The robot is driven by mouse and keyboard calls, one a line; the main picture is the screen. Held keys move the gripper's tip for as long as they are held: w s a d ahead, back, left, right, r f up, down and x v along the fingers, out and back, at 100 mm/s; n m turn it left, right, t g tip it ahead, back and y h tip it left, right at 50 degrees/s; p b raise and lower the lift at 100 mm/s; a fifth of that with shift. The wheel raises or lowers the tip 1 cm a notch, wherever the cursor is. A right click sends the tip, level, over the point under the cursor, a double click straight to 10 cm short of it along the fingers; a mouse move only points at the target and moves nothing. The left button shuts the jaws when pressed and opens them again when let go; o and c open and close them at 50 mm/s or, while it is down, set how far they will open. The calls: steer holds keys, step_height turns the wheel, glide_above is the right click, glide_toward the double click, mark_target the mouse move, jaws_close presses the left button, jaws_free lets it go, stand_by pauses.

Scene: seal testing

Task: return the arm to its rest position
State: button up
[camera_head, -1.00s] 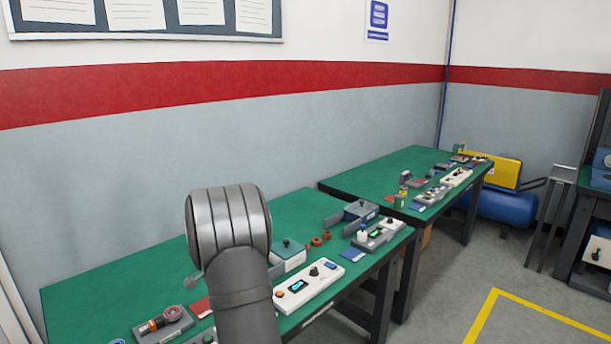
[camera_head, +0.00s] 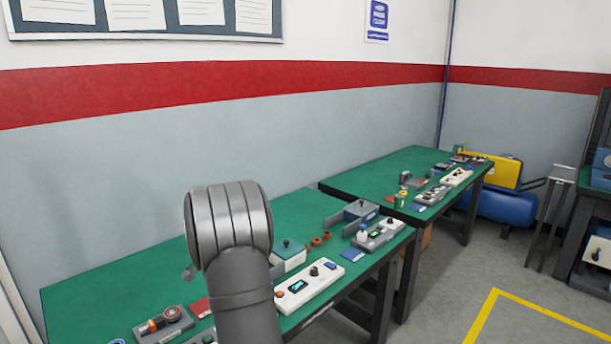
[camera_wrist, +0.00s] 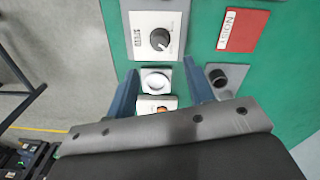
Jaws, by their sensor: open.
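My arm (camera_head: 228,230) rises in front of the near green bench in the head view, bent at a thick grey joint. Its gripper is hidden there. In the wrist view my gripper (camera_wrist: 161,68) shows two blue fingers spread apart with nothing held between them. It faces down over the bench's green top. A white panel with a dark knob (camera_wrist: 160,39) lies just beyond the fingertips. A round white button (camera_wrist: 156,82) shows in the gap between the fingers, with a part bearing an orange spot below it. I cannot tell the height above them.
A red card (camera_wrist: 243,30) and a grey block with a black knob (camera_wrist: 217,78) lie right of the fingers. The near bench (camera_head: 110,275) also bears a white control box (camera_head: 308,287) and several small fixtures. A second bench (camera_head: 365,180) stands behind. Grey floor is open at right.

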step_height(320, 180, down, 9)
steer(key=shift+s+d+r, duration=0.1)
steer(key=shift+d, duration=0.05)
steer(key=n, duration=1.2)
steer(key=shift+n, duration=2)
steer(key=shift+t, duration=0.3)
